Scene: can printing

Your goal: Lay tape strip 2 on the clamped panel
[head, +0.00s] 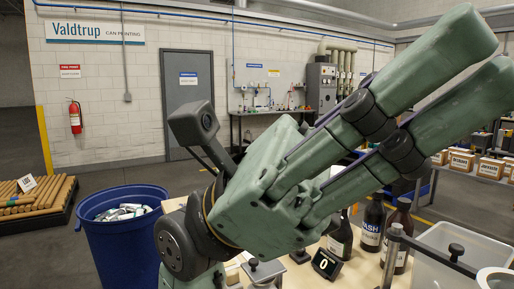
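My gripper (490,58) is raised large in the foreground. Its two thick green fingers point to the upper right, close together and side by side, with little room seen between them. I cannot tell whether they are open or shut, and I see nothing held. No tape strip and no clamped panel can be made out. My arm and gripper cover much of the pale worktable (345,279). A grey metal piece with a black knob (253,264) shows at the bottom, and another black knob (456,250) stands at the lower right; I cannot tell what they hold.
Dark bottles (373,222) and a small display reading 0 (326,264) stand on the table. A whitish bin (465,240) is at the right. A blue barrel (128,240) of scrap stands left. Cardboard boxes (462,162) sit on a table behind. Floor is clear at centre left.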

